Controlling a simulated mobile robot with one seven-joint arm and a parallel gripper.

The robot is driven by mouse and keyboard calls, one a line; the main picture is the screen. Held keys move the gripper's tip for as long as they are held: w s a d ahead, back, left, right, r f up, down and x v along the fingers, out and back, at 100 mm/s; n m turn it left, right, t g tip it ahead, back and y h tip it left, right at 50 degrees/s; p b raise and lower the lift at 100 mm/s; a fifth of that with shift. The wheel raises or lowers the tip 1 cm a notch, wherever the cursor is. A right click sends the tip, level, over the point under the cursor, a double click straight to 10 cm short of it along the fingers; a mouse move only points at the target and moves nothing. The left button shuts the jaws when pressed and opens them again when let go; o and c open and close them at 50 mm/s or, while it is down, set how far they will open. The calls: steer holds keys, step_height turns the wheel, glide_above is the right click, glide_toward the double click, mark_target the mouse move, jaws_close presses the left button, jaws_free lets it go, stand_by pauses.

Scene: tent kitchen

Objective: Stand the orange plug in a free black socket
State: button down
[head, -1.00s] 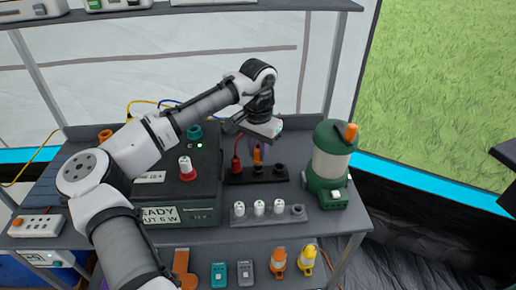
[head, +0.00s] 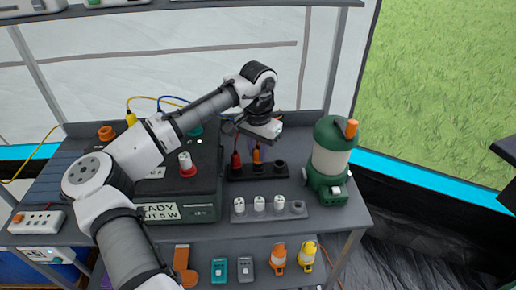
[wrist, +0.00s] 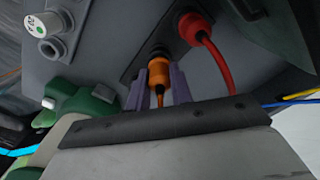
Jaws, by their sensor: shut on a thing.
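The orange plug (head: 257,155) is upright over the middle socket of the black socket strip (head: 233,178). In the wrist view the orange plug (wrist: 159,72) is between the two purple fingers of my gripper (wrist: 159,80), which is shut on it. Its front end meets the dark ring of the socket in the wrist view; I cannot tell how deep it is. A red plug (head: 236,160) with a red cable stands in the left socket. The right black socket (head: 280,166) is free. In the head view my gripper's fingers are mostly hidden behind the plug and hand.
A green lantern (head: 331,160) stands just right of the strip. A dark power box (head: 205,180) with a red-and-white knob is on the left. Yellow and blue cables run behind.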

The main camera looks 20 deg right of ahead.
steer(key=shift+f, duration=0.7)
steer(key=c, duration=1.2)
jaws_free()
steer(key=shift+o, duration=0.2)
